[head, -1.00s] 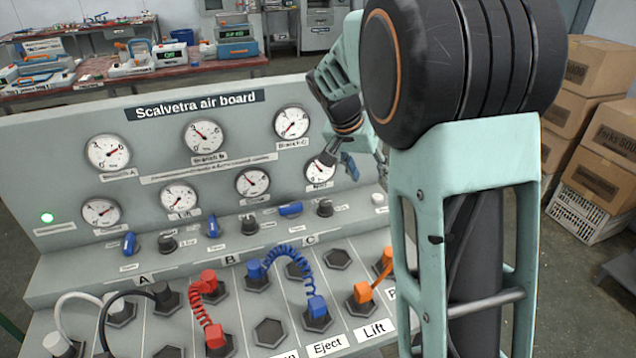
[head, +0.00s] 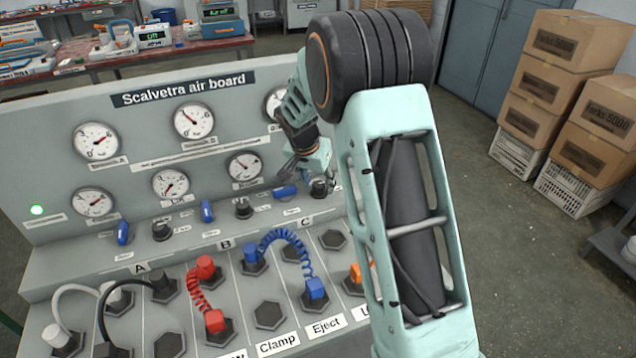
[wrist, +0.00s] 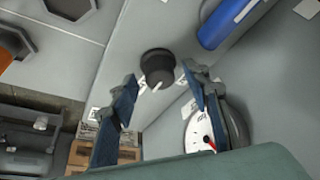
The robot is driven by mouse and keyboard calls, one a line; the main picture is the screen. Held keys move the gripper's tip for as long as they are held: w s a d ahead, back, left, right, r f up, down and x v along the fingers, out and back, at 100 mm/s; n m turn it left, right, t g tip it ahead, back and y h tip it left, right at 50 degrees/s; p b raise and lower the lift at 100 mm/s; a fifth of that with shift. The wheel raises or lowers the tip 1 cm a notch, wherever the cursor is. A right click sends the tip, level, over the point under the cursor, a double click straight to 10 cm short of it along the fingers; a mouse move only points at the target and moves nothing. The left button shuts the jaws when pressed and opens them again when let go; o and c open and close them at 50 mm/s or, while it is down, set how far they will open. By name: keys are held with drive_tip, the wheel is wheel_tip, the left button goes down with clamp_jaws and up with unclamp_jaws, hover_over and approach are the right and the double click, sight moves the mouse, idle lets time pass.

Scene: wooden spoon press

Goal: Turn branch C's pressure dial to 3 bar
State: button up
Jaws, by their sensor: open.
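Branch C's pressure dial is a black round knob (head: 320,188) at the right end of the board's ledge, past the C label (head: 305,221). In the wrist view the knob (wrist: 158,64) sits just beyond and between the fingertips, with a white mark on its lower edge. My gripper (head: 303,172) is open and empty beside the knob; it also shows in the wrist view (wrist: 158,82). I see no clear contact. The Branch C gauge (head: 275,103) is partly hidden by my arm. The setting cannot be read.
A blue lever (head: 284,191) stands just left of the knob; it also shows in the wrist view (wrist: 225,22). A gauge (wrist: 200,130) lies close behind the right finger. Coiled hoses, the blue one (head: 285,236) included, arch over the lower sockets. Boxes (head: 560,95) stand right.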

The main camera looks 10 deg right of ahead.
drive_tip(key=shift+w+f, duration=0.1)
drive_tip(key=shift+f, duration=0.15)
drive_tip(key=c, duration=1.2)
drive_tip(key=shift+o, duration=0.2)
